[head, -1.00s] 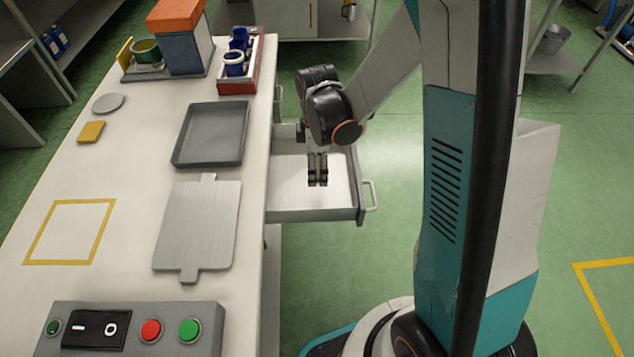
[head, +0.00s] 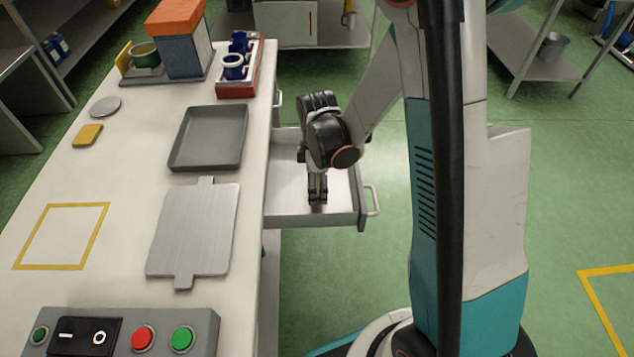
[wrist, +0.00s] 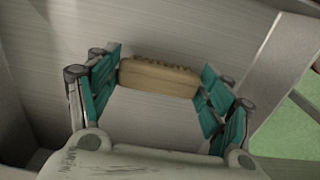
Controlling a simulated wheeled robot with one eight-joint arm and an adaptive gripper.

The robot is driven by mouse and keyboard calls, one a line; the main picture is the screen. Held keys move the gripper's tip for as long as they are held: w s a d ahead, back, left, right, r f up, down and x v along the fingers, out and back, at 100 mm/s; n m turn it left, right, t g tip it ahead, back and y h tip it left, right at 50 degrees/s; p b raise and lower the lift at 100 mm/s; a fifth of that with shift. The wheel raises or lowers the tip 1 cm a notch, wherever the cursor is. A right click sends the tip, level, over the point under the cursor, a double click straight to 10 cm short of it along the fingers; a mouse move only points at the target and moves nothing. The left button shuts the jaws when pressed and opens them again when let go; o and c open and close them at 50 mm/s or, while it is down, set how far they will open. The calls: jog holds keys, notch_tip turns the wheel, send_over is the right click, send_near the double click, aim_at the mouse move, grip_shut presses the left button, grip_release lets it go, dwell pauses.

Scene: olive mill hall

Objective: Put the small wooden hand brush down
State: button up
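The small wooden hand brush (wrist: 160,77) is a tan block with a bumpy far edge. In the wrist view it lies across the gap between the teal pads of my gripper (wrist: 162,80), touching at both its ends. In the head view my gripper (head: 317,192) points down inside the open drawer (head: 285,212), low over its floor. The brush is mostly hidden there between the dark fingers. I cannot tell whether it touches the drawer floor.
The drawer's front wall and handle (head: 372,200) stand right of my gripper. The worktop at left carries a grey tray (head: 208,137), a metal board (head: 195,230), a yellow-outlined square (head: 62,236) and a button panel (head: 130,335). The drawer floor around my gripper looks clear.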

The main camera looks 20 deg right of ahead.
jog(key=shift+o, duration=0.7)
jog(key=s+r+m+t+p, duration=0.1)
jog(key=s+r+m+p, duration=0.2)
jog(key=r, duration=0.8)
jog(key=s+r+m+t+p, duration=0.2)
jog(key=r+m, duration=0.1)
jog(key=r, duration=0.9)
jog(key=s+r+m+t, duration=0.4)
jog(key=s+r+m, duration=0.2)
jog(key=s+m, duration=0.2)
jog(key=shift+s+r, duration=0.15)
jog(key=shift+s, duration=0.8)
jog(key=shift+c, duration=0.5)
